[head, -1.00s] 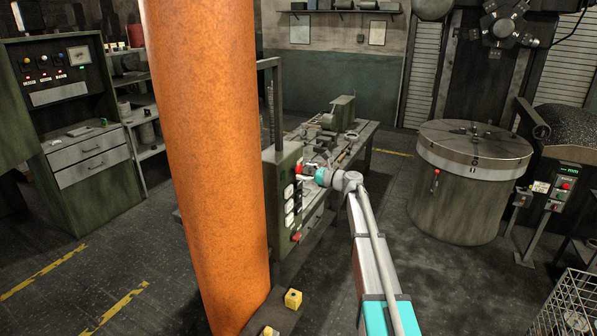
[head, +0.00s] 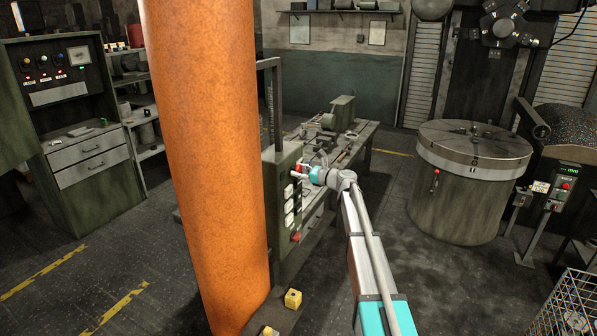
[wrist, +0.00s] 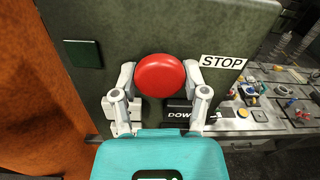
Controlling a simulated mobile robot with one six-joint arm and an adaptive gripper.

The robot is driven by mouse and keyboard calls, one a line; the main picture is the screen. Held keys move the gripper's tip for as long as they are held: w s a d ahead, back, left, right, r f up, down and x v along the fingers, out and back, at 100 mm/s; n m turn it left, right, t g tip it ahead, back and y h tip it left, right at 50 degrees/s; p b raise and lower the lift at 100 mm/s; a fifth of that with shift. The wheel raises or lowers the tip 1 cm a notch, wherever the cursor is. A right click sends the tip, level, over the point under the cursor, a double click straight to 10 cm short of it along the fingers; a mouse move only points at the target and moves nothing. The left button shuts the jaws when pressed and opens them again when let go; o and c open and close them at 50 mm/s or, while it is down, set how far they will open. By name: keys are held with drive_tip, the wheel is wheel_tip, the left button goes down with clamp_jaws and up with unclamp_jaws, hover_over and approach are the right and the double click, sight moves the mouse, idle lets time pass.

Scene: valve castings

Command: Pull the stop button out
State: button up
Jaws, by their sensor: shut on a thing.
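The stop button is a round red mushroom head (wrist: 160,76) on a dark green panel (wrist: 110,16), beside a white STOP label (wrist: 223,62) in the wrist view. My gripper (wrist: 160,82) has one finger at each side of the red head and is shut on it. Its fingertips are partly hidden beside and behind the head. In the head view my gripper (head: 303,172) is at the front of the green control box (head: 283,160), and the button is mostly hidden there.
A thick orange column (head: 208,170) stands just left of the box. A dark key marked DOWN (wrist: 180,110) lies below the button. A workbench (head: 345,140) with tools stands behind the box. A round machine table (head: 470,180) is at the right, with open floor between.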

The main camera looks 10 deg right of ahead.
clamp_jaws()
drive_tip(key=shift+s+d, duration=0.4)
drive_tip(key=shift+d, duration=0.1)
drive_tip(key=o, duration=1)
unclamp_jaws()
drive_tip(key=shift+d, duration=0.1)
drive_tip(key=v, duration=1.2)
